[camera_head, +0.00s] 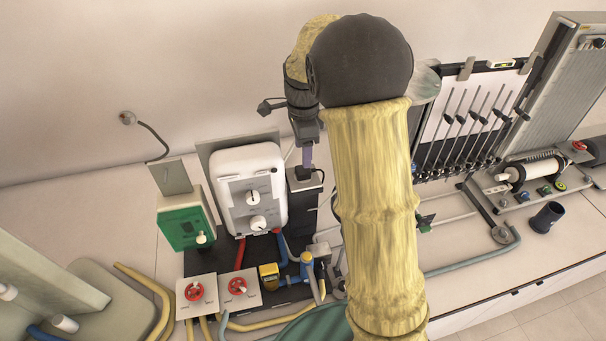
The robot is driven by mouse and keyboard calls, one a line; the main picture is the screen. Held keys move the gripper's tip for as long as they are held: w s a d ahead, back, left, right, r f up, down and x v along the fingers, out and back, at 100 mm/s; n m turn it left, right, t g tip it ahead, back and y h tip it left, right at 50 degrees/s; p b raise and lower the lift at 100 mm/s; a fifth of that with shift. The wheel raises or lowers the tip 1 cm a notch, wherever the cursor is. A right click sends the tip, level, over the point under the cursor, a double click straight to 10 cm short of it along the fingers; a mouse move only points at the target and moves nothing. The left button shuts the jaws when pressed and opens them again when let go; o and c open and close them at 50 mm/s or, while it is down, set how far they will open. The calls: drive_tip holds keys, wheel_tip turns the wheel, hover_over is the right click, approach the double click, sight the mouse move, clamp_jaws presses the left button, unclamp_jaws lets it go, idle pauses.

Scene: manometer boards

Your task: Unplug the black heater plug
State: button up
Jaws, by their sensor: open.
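My gripper (307,157) points down over the top of a narrow black box (302,204) standing right of a white control unit. A small dark piece, which looks like the black heater plug (305,174), sits on top of this box at my fingertips. A short dark cord seems to leave it to the right. The jaws are open, at or around the plug. The view is too small to tell whether they touch it. My arm hides what lies just right of the box.
The white unit with two knobs (250,180) stands close left of the gripper. A green box (185,228) is farther left. Red valves (238,286), a yellow device (268,276) and blue pipework (297,268) lie in front. A manometer board (470,115) stands at the right.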

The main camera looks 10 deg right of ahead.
wheel_tip(320, 180, down, 4)
drive_tip(key=b, duration=0.2)
drive_tip(key=shift+r+b, duration=0.1)
drive_tip(key=shift+b, duration=0.25)
drive_tip(key=shift+f+b, duration=0.8)
drive_tip(key=shift+f, duration=0.85)
drive_tip(key=shift+r+p, duration=0.1)
drive_tip(key=shift+p, duration=0.3)
clamp_jaws()
drive_tip(key=shift+r+p, duration=2.7)
drive_tip(key=shift+r, duration=0.3)
